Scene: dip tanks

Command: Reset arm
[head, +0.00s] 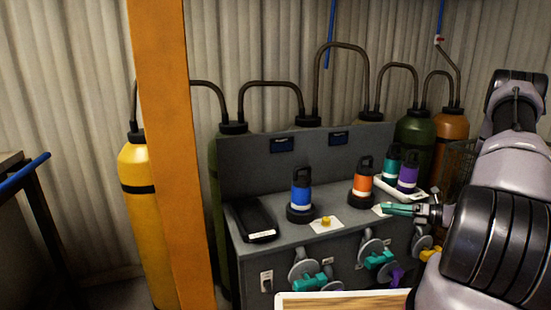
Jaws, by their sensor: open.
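My arm (492,238) fills the right side of the head view, bent, with pale links and black ribbed joints. Its upper bend is near the top right, and its lower part leaves through the bottom edge.
On the bench are a black case (251,218), a blue canister (301,190), an orange canister (363,180), a purple canister (407,176) and a teal fitting (402,209). An orange post (172,150) and yellow cylinder (146,215) stand left. A wooden-topped surface (345,301) lies at front.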

